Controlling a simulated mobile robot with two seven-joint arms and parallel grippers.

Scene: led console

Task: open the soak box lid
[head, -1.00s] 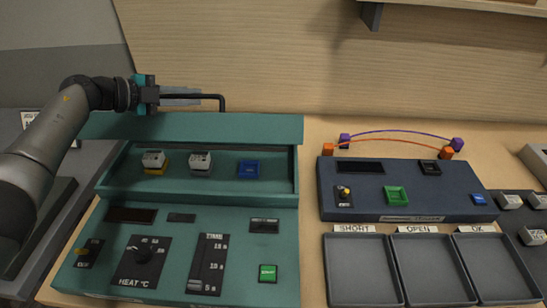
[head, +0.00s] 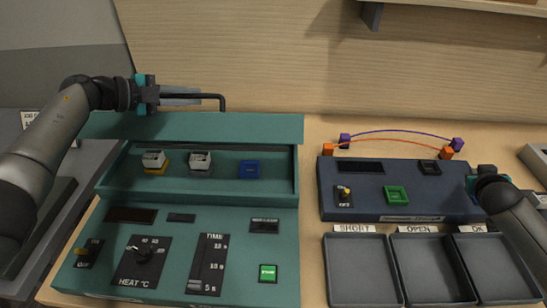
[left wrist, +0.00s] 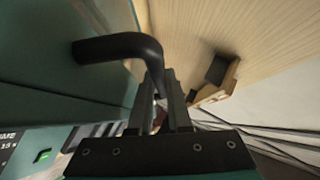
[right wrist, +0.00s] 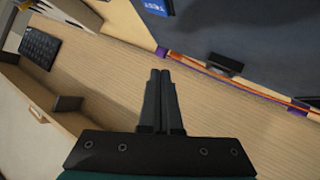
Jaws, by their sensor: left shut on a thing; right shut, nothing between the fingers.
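The teal soak box lid (head: 255,127) is raised along the back of the teal console, and the box (head: 296,175) below it is open to view. The lid's black bent handle (head: 222,101) stands above it and shows large in the left wrist view (left wrist: 120,46). My left gripper (head: 200,97) is shut on the handle, its fingers at the handle's end. My right gripper (right wrist: 160,75) is shut and empty in the right wrist view. In the head view its arm reaches in from the right, over the blue console's right end.
Inside the box are a yellow-based block (head: 154,161), a grey block (head: 200,162) and a blue socket (head: 249,169). The blue console (head: 380,210) with orange and purple wires behind it stands right, above three grey trays (head: 362,268). A shelf hangs at the top right.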

